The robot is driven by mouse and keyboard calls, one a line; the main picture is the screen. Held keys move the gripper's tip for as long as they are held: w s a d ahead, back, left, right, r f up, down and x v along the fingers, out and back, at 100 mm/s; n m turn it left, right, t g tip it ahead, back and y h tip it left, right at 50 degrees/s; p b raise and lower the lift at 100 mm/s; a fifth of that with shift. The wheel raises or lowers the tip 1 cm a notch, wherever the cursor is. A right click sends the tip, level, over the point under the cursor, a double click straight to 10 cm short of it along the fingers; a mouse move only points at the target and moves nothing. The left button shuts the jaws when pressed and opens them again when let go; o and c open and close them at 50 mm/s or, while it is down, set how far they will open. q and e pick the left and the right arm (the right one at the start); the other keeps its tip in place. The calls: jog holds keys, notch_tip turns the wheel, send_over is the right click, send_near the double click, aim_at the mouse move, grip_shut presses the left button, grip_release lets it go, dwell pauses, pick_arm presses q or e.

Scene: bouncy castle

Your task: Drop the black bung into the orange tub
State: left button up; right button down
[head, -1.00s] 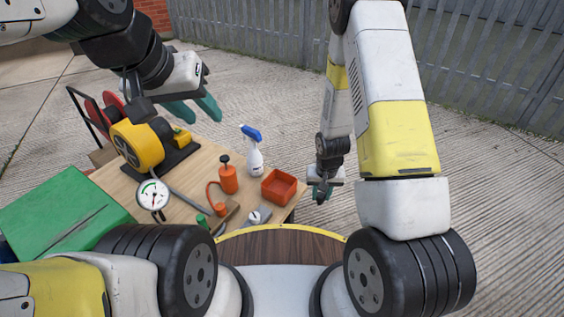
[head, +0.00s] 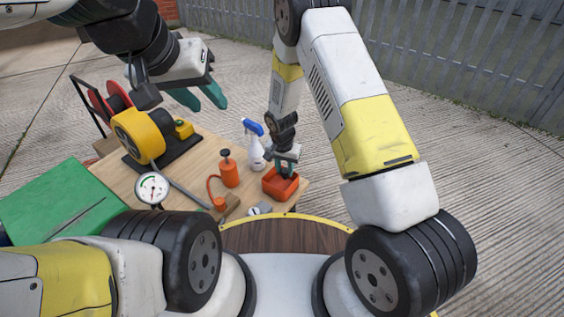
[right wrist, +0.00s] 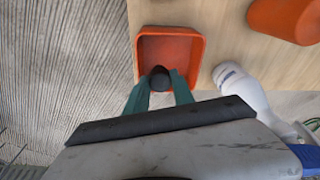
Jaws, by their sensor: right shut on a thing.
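The orange tub (head: 280,187) is an open square tray at the right end of the wooden table; it also shows in the right wrist view (right wrist: 171,37). My right gripper (head: 285,168) is over the tub, pointing down. In the right wrist view its green fingers (right wrist: 160,82) are shut on the black bung (right wrist: 160,76), a small dark round piece seen over the tub's interior.
A spray bottle (head: 254,148) with a blue head and an orange pump bottle (head: 229,170) stand left of the tub. A yellow blower (head: 139,136), a gauge (head: 152,189) and a green box (head: 66,206) are further left. Free ground lies to the right.

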jog(key=shift+f, duration=0.75)
jog(key=c, duration=1)
grip_release()
jog(key=r, duration=0.5)
jog(key=s+r, duration=0.1)
jog(key=r, duration=0.1)
jog(key=shift+s+a+r, duration=0.1)
jog(key=shift+a+r, duration=0.05)
jog(key=shift+r, duration=0.2)
